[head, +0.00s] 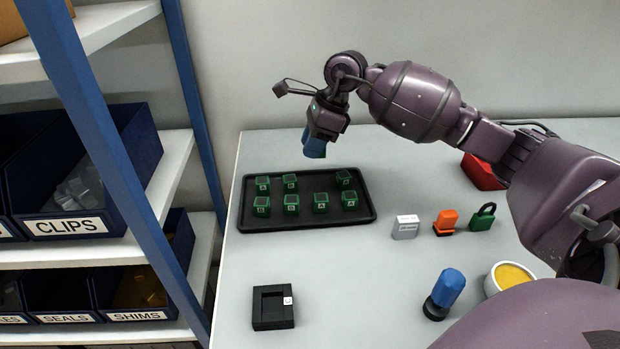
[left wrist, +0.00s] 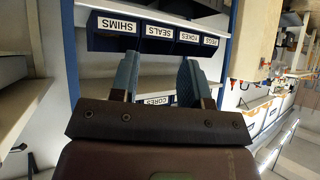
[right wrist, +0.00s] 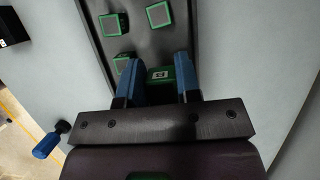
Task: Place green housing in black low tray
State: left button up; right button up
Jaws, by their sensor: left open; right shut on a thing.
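The black low tray (head: 335,226) lies on the grey table with several green housings in it, such as one front left (head: 262,206) and one back right (head: 344,178). My right gripper (head: 315,148) is above the tray's back edge, blue fingers pointing down. In the right wrist view it is shut on a green housing (right wrist: 160,76) with a pale label on top. My left gripper (left wrist: 157,80) is open and empty, facing the shelf bins.
Right of the tray stand a grey-white block (head: 405,227), an orange part (head: 446,222) and a green padlock-shaped part (head: 483,217). A black square fixture (head: 272,307), a blue-handled tool (head: 447,290) and a yellow-filled bowl (head: 512,276) are nearer. A blue-framed shelf (head: 100,130) borders the left.

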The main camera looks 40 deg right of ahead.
aim_at(307, 188)
notch_tip(307, 188, down, 3)
jog(key=shift+r, duration=0.1)
jog(key=shift+f, duration=0.65)
notch_tip(307, 188, down, 5)
jog(key=shift+b, duration=0.6)
jog(key=shift+f, duration=0.1)
jog(key=o, duration=0.9)
jog(key=shift+o, duration=0.4)
